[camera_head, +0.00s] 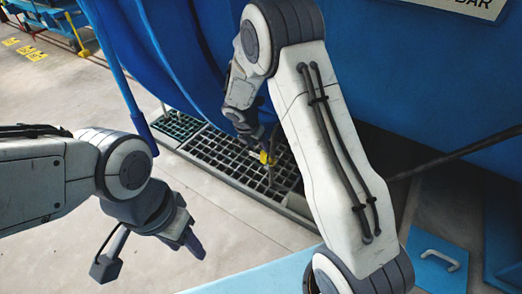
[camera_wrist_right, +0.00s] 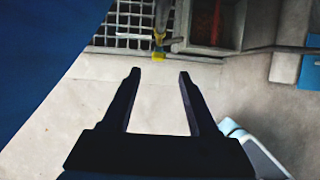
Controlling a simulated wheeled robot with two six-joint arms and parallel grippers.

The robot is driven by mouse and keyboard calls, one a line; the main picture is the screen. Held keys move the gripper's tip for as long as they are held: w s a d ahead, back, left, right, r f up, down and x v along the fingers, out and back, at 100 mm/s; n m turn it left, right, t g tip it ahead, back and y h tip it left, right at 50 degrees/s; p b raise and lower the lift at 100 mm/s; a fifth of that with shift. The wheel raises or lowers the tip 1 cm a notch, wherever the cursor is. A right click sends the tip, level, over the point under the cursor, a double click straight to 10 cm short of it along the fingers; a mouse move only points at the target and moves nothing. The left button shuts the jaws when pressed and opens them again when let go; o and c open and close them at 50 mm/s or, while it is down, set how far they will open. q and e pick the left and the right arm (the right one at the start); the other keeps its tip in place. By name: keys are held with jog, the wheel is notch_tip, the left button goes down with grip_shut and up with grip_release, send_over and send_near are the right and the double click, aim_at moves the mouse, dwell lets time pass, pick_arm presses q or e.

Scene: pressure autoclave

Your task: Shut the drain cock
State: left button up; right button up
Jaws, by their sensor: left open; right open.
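The drain cock shows as a small yellow lever (camera_head: 265,157) over the floor grating in the head view. In the right wrist view the yellow lever (camera_wrist_right: 158,57) hangs below a brass-coloured fitting, just beyond the gap between the fingertips. My right gripper (camera_wrist_right: 160,74) is open, its two dark fingers spread on either side of that line, with nothing between them. In the head view my right gripper (camera_head: 258,138) is close to the lever and partly hidden by its own wrist. My left gripper (camera_head: 190,238) is open and empty at the lower left, away from the cock.
The large blue autoclave body (camera_head: 420,75) fills the back and right. A drain grating (camera_head: 215,155) lies in the floor under the cock. A blue plate with a pale handle (camera_head: 440,260) is at the lower right. The concrete floor at left is largely clear.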

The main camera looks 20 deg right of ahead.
aim_at(262, 154)
jog(key=b+x, duration=0.4)
jog(key=x, duration=0.5)
jog(key=shift+w+a, duration=0.1)
jog(key=shift+a, duration=0.05)
jog(key=shift+w+d+f+b, duration=0.15)
jog(key=shift+d+f+b, duration=0.15)
jog(key=shift+f+b, duration=0.15)
grip_shut()
dwell(0.7)
